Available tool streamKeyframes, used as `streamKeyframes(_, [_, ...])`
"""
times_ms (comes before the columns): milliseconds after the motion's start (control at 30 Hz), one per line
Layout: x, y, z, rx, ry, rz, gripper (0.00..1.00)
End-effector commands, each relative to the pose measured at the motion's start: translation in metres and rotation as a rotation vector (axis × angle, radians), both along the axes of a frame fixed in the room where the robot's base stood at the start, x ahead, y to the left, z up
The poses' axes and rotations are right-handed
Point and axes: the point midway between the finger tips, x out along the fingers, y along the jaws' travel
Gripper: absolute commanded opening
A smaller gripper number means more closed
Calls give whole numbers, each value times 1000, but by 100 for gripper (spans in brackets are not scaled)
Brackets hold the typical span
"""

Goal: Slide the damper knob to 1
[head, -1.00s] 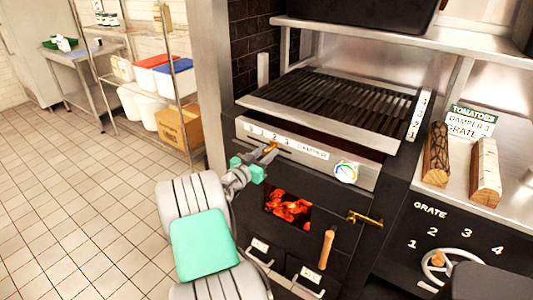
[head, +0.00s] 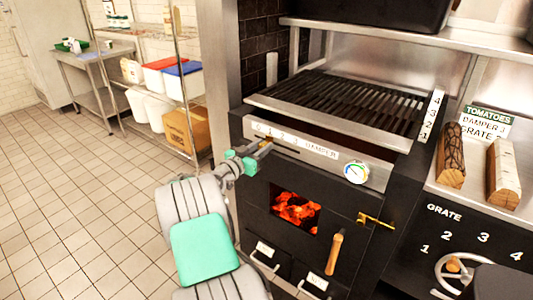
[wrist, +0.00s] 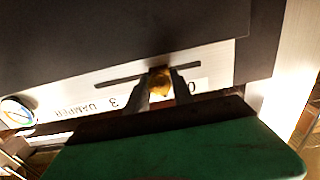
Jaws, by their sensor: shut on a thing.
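The damper knob (wrist: 160,83) is a small brass knob on a dark slot in the steel front panel (wrist: 215,58) of the grill. My gripper (wrist: 160,88) is shut on it, one finger on each side. In the wrist view the scale is upside down: 0 shows right of the fingers and 3 to the left. The fingers hide 1 and 2, and the knob sits between 0 and 3, at about 1. In the head view my gripper (head: 264,148) is at the panel's left part, just below the damper scale (head: 295,141).
A round gauge (head: 356,172) is right of the scale. Below are a firebox window (head: 296,211) with glowing coals and a wooden handle (head: 334,252). A grate wheel (head: 455,268) and a tomatoes card (head: 487,122) are at right. The tiled floor at left is clear.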

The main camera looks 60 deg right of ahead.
Motion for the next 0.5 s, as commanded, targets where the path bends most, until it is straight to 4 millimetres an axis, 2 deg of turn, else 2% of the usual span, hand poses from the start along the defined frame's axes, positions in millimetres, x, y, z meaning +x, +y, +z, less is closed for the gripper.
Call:
streamKeyframes(100, [0, 0, 1, 1, 0, 0, 0])
streamKeyframes(133, [0, 0, 1, 1, 0, 0, 29])
streamKeyframes(367, [0, 0, 0, 1, 1, 0, 48])
streamKeyframes(500, [0, 0, 0, 1, 1, 0, 49])
